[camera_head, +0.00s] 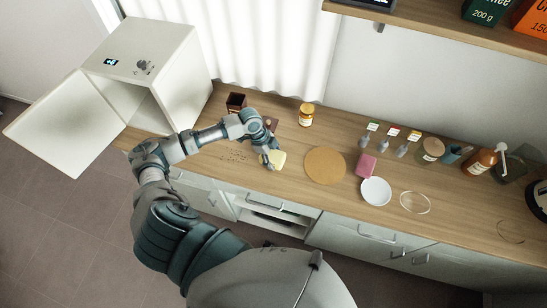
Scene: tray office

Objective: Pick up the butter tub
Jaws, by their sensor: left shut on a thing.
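The butter tub (279,160) is a small pale yellow tub near the front edge of the wooden counter, left of the round cork mat. My left gripper (270,158) is at its left side and shut on it; the fingers hide part of the tub. I cannot tell whether the tub touches the counter or is slightly above it. My right gripper does not show.
On the counter (333,130) stand a jar (306,114), a round mat (325,166), a pink block (366,165), a white plate (376,191) and a pump bottle (482,160). A white box with its door open (65,122) stands left. Shelf above right.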

